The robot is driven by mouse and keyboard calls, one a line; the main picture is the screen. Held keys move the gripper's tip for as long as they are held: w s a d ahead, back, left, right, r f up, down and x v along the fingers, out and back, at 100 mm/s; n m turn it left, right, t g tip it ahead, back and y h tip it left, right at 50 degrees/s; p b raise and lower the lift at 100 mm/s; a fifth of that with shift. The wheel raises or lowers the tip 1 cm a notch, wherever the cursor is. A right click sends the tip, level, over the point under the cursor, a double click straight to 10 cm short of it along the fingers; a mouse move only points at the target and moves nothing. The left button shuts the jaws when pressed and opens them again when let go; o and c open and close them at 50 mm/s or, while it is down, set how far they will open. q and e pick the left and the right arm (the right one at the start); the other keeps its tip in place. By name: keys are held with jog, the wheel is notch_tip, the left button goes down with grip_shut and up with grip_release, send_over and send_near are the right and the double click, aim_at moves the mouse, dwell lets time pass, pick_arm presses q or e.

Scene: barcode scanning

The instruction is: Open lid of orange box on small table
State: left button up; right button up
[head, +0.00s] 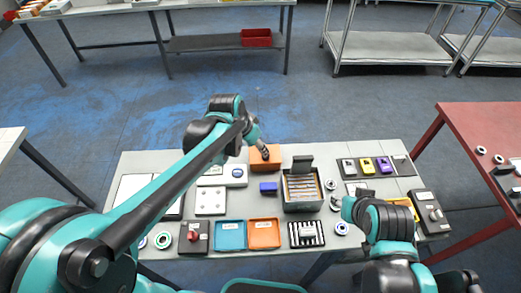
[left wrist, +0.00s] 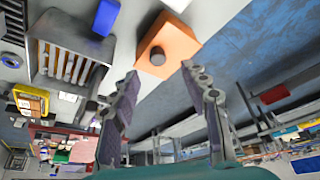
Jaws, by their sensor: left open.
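The orange box (head: 262,165) stands near the back edge of the small table, left of the grey slotted holder. Its lid looks closed, and in the left wrist view the box (left wrist: 178,45) shows a dark round knob (left wrist: 157,56) on its face. My left gripper (head: 264,152) is at the box in the head view and covers part of it. In the left wrist view its two fingers (left wrist: 158,71) are spread apart, with the knob just beyond the gap between them and nothing held. My right arm reaches over the table's right side; its fingers cannot be made out.
A small blue box (head: 268,188) and the grey slotted holder (head: 302,190) with an upright lid stand close to the orange box. Blue (head: 230,236) and orange (head: 264,234) trays lie at the front. A red table (head: 478,120) stands at the right.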

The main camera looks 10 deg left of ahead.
pick_arm(q)
jog(key=b+x, duration=0.1)
jog(key=x, duration=0.1)
jog(key=b+x, duration=0.1)
jog(key=x, duration=0.2)
jog(key=b+x, duration=0.1)
jog(key=x, duration=0.2)
jog(key=shift+w+d+f, duration=0.15)
jog(key=shift+w+d, duration=0.05)
jog(key=shift+d, duration=0.25)
grip_shut()
